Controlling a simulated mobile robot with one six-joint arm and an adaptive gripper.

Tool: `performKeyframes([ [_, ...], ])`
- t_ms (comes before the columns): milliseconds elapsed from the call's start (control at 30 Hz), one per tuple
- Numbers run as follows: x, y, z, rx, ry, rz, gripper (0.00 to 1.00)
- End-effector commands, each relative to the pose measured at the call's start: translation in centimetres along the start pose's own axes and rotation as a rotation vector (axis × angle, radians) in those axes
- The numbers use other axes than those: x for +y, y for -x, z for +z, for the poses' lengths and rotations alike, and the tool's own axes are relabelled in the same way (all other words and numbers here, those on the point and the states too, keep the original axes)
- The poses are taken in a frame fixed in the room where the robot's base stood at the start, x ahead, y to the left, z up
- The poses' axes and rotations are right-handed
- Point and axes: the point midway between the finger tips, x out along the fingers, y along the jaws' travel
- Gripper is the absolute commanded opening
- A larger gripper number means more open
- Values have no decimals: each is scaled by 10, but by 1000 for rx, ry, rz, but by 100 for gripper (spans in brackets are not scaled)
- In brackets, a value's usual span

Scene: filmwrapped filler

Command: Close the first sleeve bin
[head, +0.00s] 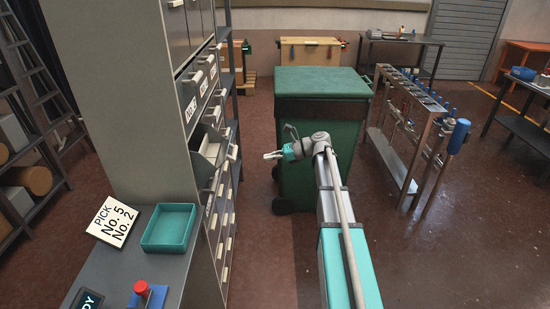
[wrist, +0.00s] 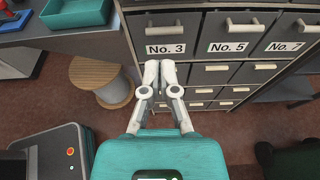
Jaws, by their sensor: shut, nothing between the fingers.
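The drawer cabinet (head: 120,100) stands left of centre in the head view, its front facing right. One bin (head: 209,149) in its near column is pulled out, tilted, its open top showing; I take it for the first sleeve bin. My gripper (head: 271,156) is shut and empty, to the right of that bin and apart from it. In the wrist view my gripper (wrist: 160,66) points at the cabinet front, below the No. 3 label (wrist: 165,49). No. 5 (wrist: 229,47) and No. 7 (wrist: 284,46) are to its right. I cannot make out the pulled-out bin there; the fingers hide part of the front.
A green wheeled container (head: 320,85) stands behind my arm. A metal rack (head: 408,100) is right of it.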

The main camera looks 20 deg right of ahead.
Motion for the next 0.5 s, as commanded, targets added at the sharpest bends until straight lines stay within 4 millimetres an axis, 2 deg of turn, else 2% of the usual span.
performKeyframes([
  [100,1,-20,-2,0,1,3,0],
  [400,1,-61,-2,0,0,2,0],
  [500,0,-68,13,0,0,2,0],
])
